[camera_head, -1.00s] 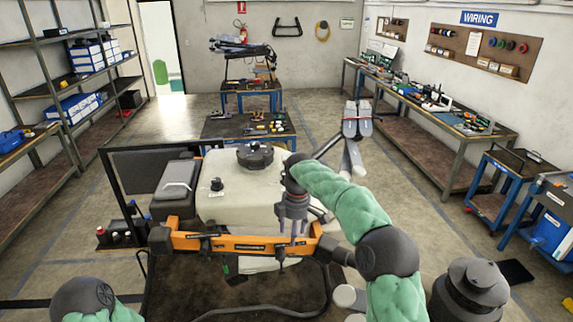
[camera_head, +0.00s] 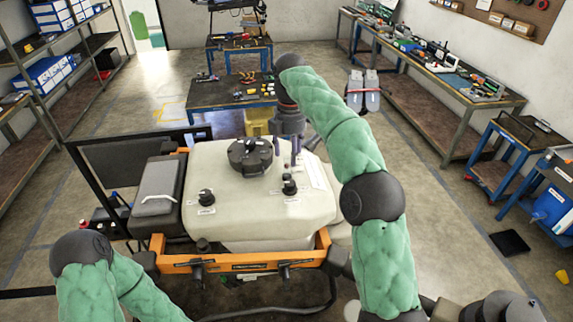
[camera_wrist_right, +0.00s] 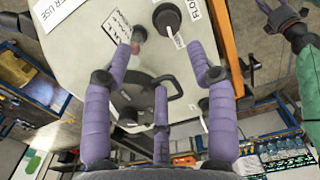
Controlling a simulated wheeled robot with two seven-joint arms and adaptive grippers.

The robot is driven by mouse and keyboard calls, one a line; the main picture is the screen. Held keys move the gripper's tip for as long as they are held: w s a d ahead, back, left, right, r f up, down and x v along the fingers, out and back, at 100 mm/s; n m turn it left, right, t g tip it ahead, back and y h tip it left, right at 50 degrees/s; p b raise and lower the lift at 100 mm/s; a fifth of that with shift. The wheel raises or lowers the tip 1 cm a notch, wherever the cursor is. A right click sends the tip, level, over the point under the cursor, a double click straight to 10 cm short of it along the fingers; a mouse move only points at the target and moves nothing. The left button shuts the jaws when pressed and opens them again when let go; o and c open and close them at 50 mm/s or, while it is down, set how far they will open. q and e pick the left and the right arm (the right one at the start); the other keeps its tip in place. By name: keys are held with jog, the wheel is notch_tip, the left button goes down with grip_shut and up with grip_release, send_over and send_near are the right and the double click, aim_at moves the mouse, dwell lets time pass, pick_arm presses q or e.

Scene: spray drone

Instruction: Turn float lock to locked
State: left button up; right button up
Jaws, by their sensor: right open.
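The float lock is a black knob (camera_head: 289,185) at the right front of the cream tank (camera_head: 235,217), with a small label below it. In the right wrist view the knob (camera_wrist_right: 167,17) sits near the top, by a partly cut-off label starting "FLO". Its lock position cannot be read. My right gripper (camera_head: 290,153) points down just behind the knob, its purple fingers spread and empty. In the right wrist view the gripper (camera_wrist_right: 160,60) shows three separate fingers; the knob lies beyond the upper two, apparently untouched.
A large black lid (camera_head: 250,157) stands left of the gripper. A second black knob (camera_head: 206,197) is at the tank's left front. An orange bar (camera_head: 238,261) crosses the front. A dark grey box (camera_head: 157,193) adjoins the tank's left side.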

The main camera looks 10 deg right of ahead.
aim_at(291, 182)
jog(key=shift+s+f+b, duration=0.35)
jog(key=shift+s+f, duration=0.7)
jog(key=shift+s, duration=0.05)
jog(key=f, duration=0.3)
jog(key=w+f, duration=0.1)
jog(key=f, duration=0.2)
jog(key=shift+w, duration=0.1)
jog(key=shift+s+f, duration=0.3)
jog(key=shift+f, duration=0.5)
jog(key=shift+w+f, duration=0.2)
jog(key=shift+s, duration=0.1)
jog(key=c, duration=1.2)
